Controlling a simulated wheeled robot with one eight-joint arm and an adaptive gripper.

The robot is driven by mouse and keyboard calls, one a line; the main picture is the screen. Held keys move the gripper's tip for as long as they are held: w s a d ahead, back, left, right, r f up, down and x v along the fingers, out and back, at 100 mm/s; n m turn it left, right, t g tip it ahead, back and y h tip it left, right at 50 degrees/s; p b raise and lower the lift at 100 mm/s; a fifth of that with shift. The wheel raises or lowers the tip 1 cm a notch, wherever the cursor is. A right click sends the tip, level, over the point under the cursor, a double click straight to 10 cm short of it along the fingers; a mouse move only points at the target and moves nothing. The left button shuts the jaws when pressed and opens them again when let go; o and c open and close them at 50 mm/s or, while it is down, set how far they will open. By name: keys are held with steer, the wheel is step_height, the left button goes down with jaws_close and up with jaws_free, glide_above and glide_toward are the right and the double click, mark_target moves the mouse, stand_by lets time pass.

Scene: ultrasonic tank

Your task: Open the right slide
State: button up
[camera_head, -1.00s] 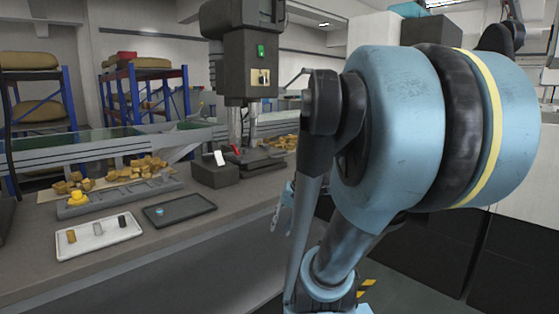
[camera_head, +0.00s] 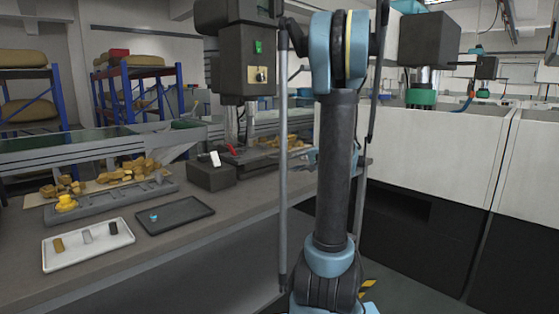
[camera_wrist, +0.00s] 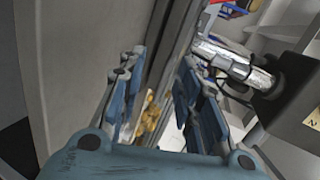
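No slide can be clearly made out in these views.
On the bench are a white tray (camera_head: 85,264) with several small cylinders, a dark tray (camera_head: 190,224), a grey rack (camera_head: 110,202) and yellow-brown pieces (camera_head: 120,172). A metal cylinder (camera_wrist: 235,62) shows right of my fingers. White cabinets (camera_head: 430,150) stand at the right.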

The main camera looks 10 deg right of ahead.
steer(key=m+t, duration=0.2)
glide_toward(279, 157)
steer(key=x, duration=1)
steer(key=shift+w+a+f, duration=0.2)
steer(key=shift+w, duration=0.05)
